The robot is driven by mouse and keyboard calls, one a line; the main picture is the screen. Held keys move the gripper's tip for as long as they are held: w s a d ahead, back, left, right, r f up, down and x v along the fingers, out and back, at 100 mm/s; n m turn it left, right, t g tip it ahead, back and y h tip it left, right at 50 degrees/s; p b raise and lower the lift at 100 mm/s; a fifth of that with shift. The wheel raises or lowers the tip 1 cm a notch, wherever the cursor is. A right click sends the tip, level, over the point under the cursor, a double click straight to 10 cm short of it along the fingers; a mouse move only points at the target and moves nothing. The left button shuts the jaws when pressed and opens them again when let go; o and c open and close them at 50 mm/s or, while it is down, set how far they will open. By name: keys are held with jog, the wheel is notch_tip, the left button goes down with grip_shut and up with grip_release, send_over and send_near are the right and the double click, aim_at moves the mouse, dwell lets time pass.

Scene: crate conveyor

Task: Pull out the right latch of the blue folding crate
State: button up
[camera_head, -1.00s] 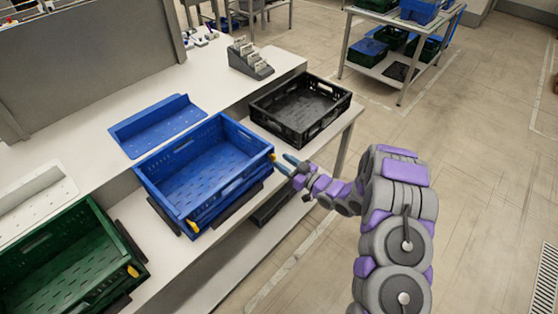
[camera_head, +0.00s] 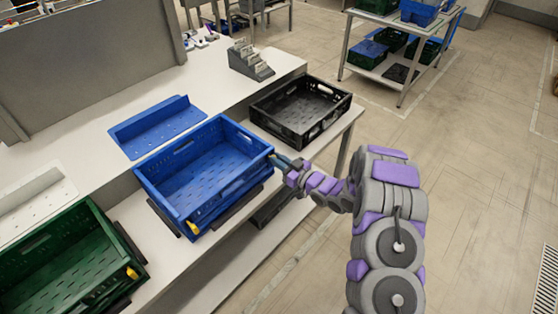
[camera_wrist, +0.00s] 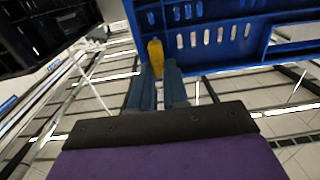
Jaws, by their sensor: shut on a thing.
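The blue folding crate (camera_head: 205,170) stands open on the bench in the middle of the head view. Its slotted blue wall (camera_wrist: 215,40) fills the upper right of the wrist view. One yellow latch (camera_head: 193,227) shows at its near corner. The right latch (camera_wrist: 156,58) is a yellow piece in the wrist view, between my fingertips. My gripper (camera_head: 280,161) is at the crate's right corner and hides that latch in the head view. In the wrist view my gripper (camera_wrist: 159,70) is shut on the yellow latch.
A black crate (camera_head: 284,131) stands behind and right of the blue crate. A green crate (camera_head: 70,285) is at the lower left. A blue panel (camera_head: 165,128) lies on the worktop behind. The floor to the right of my arm is clear.

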jog(key=shift+d, duration=0.1)
grip_shut()
jog(key=shift+s+d+p, duration=0.5)
jog(key=o, duration=0.7)
grip_release()
jog(key=shift+d, duration=0.1)
jog(key=p+v, duration=0.2)
jog(key=v, duration=1.5)
jog(key=shift+s+d, duration=0.1)
jog(key=shift+s, duration=0.05)
